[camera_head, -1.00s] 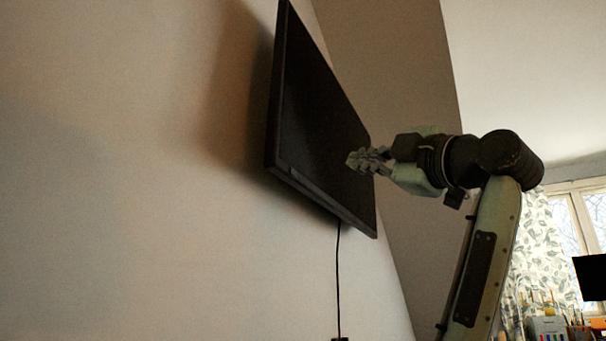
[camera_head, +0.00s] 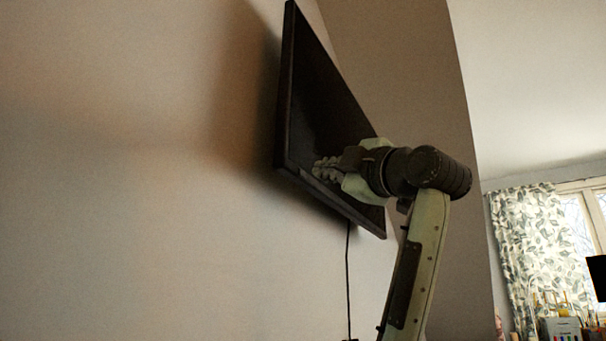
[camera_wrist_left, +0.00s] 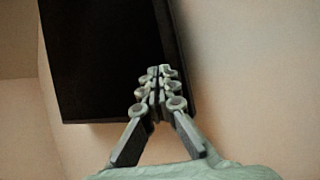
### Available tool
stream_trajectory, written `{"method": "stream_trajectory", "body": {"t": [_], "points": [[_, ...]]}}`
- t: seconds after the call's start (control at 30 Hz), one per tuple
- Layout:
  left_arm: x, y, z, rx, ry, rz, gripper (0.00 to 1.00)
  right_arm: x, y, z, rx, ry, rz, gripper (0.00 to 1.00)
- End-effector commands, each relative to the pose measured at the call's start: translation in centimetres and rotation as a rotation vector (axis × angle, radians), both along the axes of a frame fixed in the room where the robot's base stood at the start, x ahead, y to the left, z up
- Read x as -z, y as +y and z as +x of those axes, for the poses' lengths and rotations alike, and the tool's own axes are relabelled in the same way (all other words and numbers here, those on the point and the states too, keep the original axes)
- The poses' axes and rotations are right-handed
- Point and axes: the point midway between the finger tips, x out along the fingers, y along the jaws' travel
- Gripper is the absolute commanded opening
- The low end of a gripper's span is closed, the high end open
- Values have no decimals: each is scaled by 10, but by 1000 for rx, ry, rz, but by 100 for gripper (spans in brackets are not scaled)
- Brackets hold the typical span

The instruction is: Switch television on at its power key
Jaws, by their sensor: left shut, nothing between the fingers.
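The television (camera_head: 325,105) hangs on the wall, its dark screen seen at a steep angle in the head view. It also fills the upper left of the left wrist view (camera_wrist_left: 100,55). My left gripper (camera_head: 318,169) is shut and empty, its fingertips in front of the screen's lower part, close to the bottom edge. In the left wrist view the shut fingers (camera_wrist_left: 160,72) overlap the television's lower edge near a corner. I cannot tell whether the fingertips touch it. The power key cannot be made out. My right gripper is not in view.
A black cable (camera_head: 347,285) hangs down the wall below the television. A patterned curtain (camera_head: 540,240) and a window stand at the far right, with a dark screen (camera_head: 598,276) at the picture's edge. The wall left of the television is bare.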

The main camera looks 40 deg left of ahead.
Motion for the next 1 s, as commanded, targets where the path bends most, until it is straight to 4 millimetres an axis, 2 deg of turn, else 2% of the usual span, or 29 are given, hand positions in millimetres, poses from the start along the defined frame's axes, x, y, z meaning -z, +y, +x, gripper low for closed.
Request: {"method": "stream_trajectory", "body": {"t": [0.17,0.63,1.0], "points": [[0,5,-1,0,0,-1,0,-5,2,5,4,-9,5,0],[0,5,-1,0,-1,-1,0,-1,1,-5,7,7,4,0],[0,5,-1,0,-1,-1,0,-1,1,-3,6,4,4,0]]}}
